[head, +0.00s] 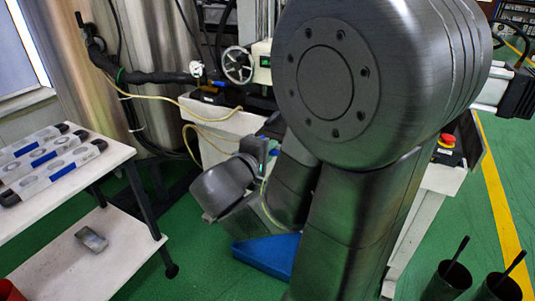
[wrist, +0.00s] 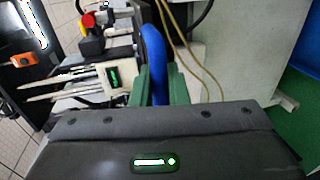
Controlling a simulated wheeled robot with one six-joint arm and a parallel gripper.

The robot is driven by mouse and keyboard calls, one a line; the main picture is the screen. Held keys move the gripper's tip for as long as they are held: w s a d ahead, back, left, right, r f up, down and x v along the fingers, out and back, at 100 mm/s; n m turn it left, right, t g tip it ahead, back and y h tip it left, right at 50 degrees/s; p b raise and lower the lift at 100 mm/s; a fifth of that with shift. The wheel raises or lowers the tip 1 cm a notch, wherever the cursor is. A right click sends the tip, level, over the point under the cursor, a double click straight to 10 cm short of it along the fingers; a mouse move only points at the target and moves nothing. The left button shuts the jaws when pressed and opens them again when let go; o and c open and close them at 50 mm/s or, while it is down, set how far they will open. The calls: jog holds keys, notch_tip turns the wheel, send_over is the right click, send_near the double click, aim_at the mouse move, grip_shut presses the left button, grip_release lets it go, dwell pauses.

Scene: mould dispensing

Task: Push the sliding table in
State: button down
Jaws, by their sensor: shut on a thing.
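My gripper (wrist: 160,82) shows in the wrist view with two green fingers shut on an upright blue handle (wrist: 155,50). The handle appears to belong to the sliding table, but its join is not clear. In the head view my arm's large dark links cover the middle of the picture. There my wrist is partly seen at the front of the white machine (head: 220,122), with a bit of blue beside it. The sliding table itself is mostly hidden behind my arm, and I cannot tell how far out it is.
A white two-level cart (head: 110,160) with metal moulds (head: 50,155) on top stands at the left. A blue bin (head: 265,256) sits on the green floor below my arm. Dark cups (head: 447,282) are at the lower right. A red stop button (head: 447,140) is at the machine's right.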

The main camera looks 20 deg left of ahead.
jog(key=r+b+x, duration=0.1)
jog(key=b+x, duration=0.2)
jog(key=x, duration=0.3)
jog(key=r+b+x, duration=0.1)
jog(key=b+x, duration=0.3)
jog(key=x, duration=0.2)
jog(key=b+x, duration=0.4)
jog(key=x, duration=0.2)
jog(key=shift+w+r, duration=0.2)
jog(key=shift+r, duration=0.2)
jog(key=w+b, duration=0.1)
jog(key=w, duration=0.3)
jog(key=w+b, duration=0.1)
jog(key=w, duration=0.4)
jog(key=w+d+b, duration=0.1)
jog(key=w, duration=0.3)
jog(key=shift+w+r, duration=0.45)
jog(key=shift+w, duration=0.35)
jog(key=shift+r, duration=0.1)
jog(key=c, duration=1.8)
grip_release()
jog(key=o, duration=0.3)
jog(key=shift+w, duration=0.2)
